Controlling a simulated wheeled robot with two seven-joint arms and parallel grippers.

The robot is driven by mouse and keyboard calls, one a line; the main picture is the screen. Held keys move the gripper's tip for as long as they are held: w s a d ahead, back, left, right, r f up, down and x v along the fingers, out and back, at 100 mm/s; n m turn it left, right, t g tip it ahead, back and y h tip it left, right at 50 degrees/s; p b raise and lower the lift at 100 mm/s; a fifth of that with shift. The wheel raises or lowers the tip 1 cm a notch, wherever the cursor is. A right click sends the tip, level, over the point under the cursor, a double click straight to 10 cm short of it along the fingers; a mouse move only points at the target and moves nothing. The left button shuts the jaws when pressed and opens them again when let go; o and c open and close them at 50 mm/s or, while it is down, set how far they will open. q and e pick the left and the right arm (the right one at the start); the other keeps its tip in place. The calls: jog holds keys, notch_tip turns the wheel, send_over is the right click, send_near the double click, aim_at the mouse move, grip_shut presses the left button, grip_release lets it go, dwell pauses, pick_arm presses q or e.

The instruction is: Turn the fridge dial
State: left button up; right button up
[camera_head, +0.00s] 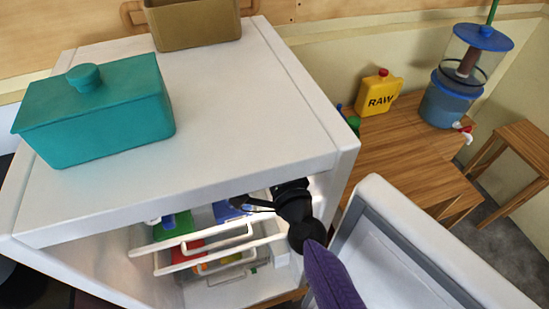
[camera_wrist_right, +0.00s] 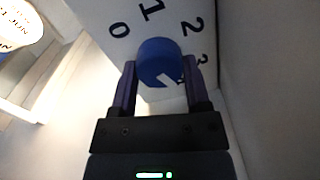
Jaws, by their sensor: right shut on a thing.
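The blue fridge dial (camera_wrist_right: 158,56) shows in the right wrist view on a white panel (camera_wrist_right: 217,55) marked 0, 1, 2 and 3. My right gripper (camera_wrist_right: 160,72) has one finger on each side of the dial and is shut on it. In the head view the right gripper (camera_head: 248,203) reaches inside the open white fridge (camera_head: 245,110), under its top. The dial is hidden in that view. My left gripper is not in view.
The open fridge door (camera_head: 420,262) stands close right of my right arm. White wire shelves (camera_head: 208,237) with colored items are inside the fridge. A teal lidded box (camera_head: 98,113) and a brown bin (camera_head: 195,22) stand on top. A wooden table (camera_head: 400,150) holds a yellow RAW container (camera_head: 379,94).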

dwell(0.3)
jog(key=o, duration=1.3)
jog(key=v, duration=1)
jog(key=shift+w, duration=0.1)
jog(key=shift+c, duration=0.2)
